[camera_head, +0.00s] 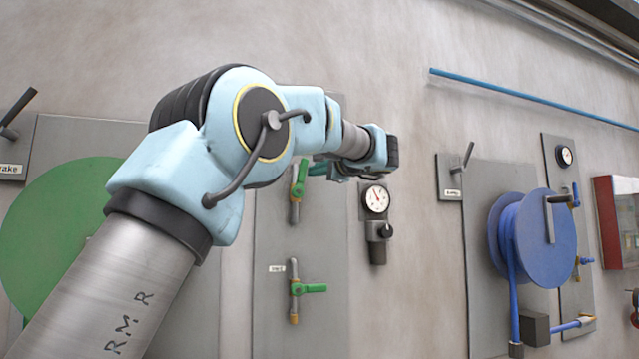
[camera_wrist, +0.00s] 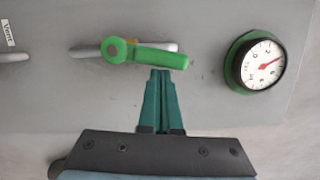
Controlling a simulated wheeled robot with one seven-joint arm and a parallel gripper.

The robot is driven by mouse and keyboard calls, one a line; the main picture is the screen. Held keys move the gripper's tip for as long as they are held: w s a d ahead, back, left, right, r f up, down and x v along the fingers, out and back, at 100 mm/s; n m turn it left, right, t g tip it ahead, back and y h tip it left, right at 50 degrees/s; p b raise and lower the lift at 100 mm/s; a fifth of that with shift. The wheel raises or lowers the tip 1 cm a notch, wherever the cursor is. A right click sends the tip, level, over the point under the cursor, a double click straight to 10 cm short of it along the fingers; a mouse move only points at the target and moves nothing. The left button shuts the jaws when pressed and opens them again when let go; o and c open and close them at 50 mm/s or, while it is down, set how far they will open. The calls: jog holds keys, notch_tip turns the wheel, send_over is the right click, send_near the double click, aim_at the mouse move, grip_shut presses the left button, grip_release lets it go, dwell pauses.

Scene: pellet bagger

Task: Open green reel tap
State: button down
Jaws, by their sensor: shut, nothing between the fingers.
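The green-handled upper tap (camera_head: 298,182) is on the grey panel left of my gripper (camera_head: 318,169) in the head view. In the wrist view its green lever (camera_wrist: 150,57) lies nearly along its metal pipe, slightly tilted. My gripper (camera_wrist: 161,72) is shut and empty. Its teal fingertips are right at the lever's lower edge near the free end; I cannot tell whether they touch. The large green reel (camera_head: 50,225) is at the left, partly hidden by my arm.
A lower green tap (camera_head: 310,288) has its lever across the pipe, beside a small label (camera_head: 277,268). A green-rimmed gauge (camera_wrist: 258,62) sits right of the tap in the wrist view. Another gauge (camera_head: 376,198) and a blue reel (camera_head: 535,238) are further right.

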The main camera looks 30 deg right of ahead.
jog(key=shift+a+r+n+b, duration=0.3)
jog(key=shift+a+n+b, duration=0.1)
jog(key=shift+n, duration=0.4)
jog(key=shift+w, duration=0.1)
